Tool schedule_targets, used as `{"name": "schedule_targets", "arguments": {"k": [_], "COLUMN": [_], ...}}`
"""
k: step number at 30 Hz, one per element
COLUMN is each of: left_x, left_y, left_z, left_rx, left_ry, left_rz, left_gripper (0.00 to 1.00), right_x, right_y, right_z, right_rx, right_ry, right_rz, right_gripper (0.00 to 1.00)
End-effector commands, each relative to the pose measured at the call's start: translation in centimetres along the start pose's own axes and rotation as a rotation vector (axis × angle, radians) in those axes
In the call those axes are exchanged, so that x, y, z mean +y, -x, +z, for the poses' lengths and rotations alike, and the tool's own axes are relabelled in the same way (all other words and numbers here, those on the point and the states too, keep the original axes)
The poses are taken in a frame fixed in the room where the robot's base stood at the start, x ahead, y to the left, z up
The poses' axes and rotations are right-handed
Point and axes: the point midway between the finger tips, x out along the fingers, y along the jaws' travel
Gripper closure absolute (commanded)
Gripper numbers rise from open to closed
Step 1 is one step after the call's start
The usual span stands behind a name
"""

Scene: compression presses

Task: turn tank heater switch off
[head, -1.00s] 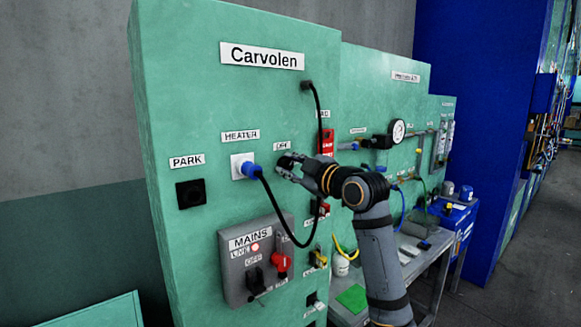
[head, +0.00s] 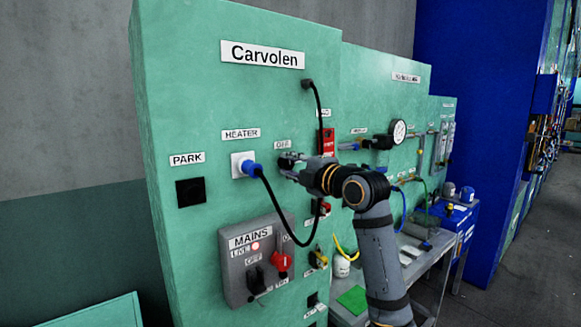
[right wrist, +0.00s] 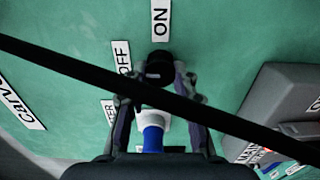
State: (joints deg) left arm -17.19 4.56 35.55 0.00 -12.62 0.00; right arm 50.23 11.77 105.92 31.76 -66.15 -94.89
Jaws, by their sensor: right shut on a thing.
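The tank heater switch is a black round knob (right wrist: 160,66) on the green panel (head: 190,90). In the right wrist view the OFF label (right wrist: 121,57) is beside it and the ON label (right wrist: 160,18) above it. My right gripper (head: 286,167) is at the knob in the head view, just below the OFF label (head: 283,145). In the right wrist view the fingers of the right gripper (right wrist: 162,84) are shut on the knob, one on each side. The knob's pointer cannot be made out. My left gripper is not in view.
A blue plug (head: 251,170) sits in the HEATER socket left of the gripper. Its black cable (head: 275,211) hangs close by and crosses the right wrist view. The MAINS box (head: 232,277) with a red switch (head: 281,263) is below. A red tag (head: 328,142) hangs to the right.

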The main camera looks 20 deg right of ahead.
Motion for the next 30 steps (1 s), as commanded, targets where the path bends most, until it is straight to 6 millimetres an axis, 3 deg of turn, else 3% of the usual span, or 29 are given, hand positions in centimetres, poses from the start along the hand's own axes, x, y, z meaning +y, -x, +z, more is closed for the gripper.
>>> {"name": "schedule_targets", "arguments": {"k": [16, 17, 21, 30], "left_x": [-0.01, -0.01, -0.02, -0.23], "left_y": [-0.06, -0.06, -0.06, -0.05], "left_z": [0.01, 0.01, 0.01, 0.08], "left_rx": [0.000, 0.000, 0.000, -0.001], "left_ry": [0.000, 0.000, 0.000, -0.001], "left_rz": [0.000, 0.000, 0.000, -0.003], "left_gripper": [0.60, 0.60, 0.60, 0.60], "right_x": [-0.16, -0.17, -0.15, -0.07], "right_y": [-0.03, -0.03, -0.03, 0.03], "right_z": [0.00, 0.01, 0.01, 0.02], "right_rx": [0.000, 0.000, 0.000, 0.000], "right_ry": [0.026, 0.026, 0.025, 0.025], "right_rz": [-0.004, -0.004, -0.003, -0.002], "right_gripper": [1.00, 0.71, 0.52, 0.50]}}
